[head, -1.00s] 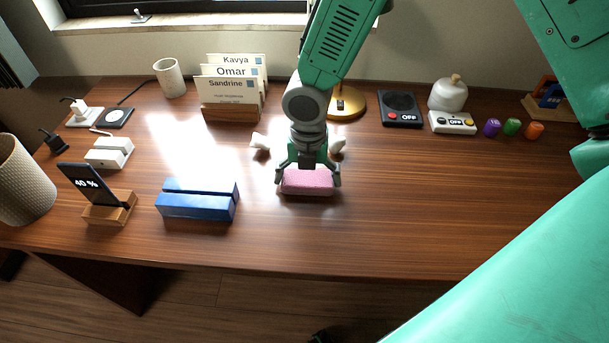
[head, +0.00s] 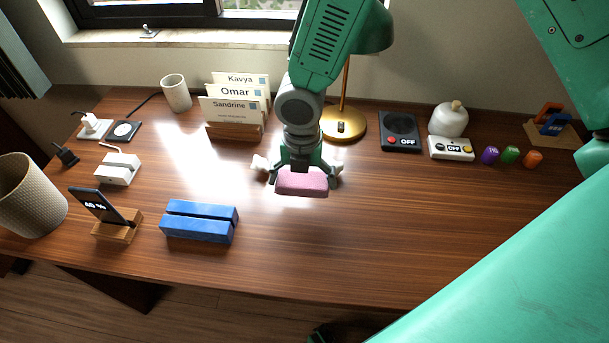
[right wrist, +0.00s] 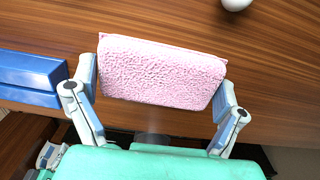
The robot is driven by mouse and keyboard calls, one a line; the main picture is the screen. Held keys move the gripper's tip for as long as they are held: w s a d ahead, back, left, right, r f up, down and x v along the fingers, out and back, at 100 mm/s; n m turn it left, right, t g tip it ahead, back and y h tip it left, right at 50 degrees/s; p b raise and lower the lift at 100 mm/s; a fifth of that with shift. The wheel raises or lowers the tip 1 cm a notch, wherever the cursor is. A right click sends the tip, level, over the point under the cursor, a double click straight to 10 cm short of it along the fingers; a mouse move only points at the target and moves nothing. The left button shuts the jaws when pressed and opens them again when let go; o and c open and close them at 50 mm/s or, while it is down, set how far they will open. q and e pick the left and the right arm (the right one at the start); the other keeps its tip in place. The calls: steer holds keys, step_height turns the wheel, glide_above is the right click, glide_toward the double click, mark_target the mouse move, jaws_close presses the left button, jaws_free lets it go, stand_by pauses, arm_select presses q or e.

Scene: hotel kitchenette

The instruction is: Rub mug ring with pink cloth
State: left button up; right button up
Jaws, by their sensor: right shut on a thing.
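The pink cloth (head: 302,183) is a thick, folded, fluffy pad. My right gripper (head: 304,170) is shut on it, and it hangs over the middle of the desk. In the right wrist view the cloth (right wrist: 160,72) spans between the two fingers of the right gripper (right wrist: 155,95). I cannot tell whether the cloth touches the desk. No mug ring can be made out; the cloth, gripper and bright glare hide part of the desk top. My left gripper is not in view.
A blue slotted block (head: 200,221) lies left of the cloth. A white object (head: 260,163) is partly hidden behind the gripper. A card holder (head: 234,131) and brass lamp base (head: 344,125) stand behind. The desk right of the cloth is clear (head: 420,215).

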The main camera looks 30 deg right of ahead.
steer(key=shift+a+r+p, duration=0.4)
steer(key=shift+r, duration=0.4)
steer(key=shift+a+r, duration=0.15)
steer(key=shift+a, duration=0.05)
steer(key=shift+d, duration=0.4)
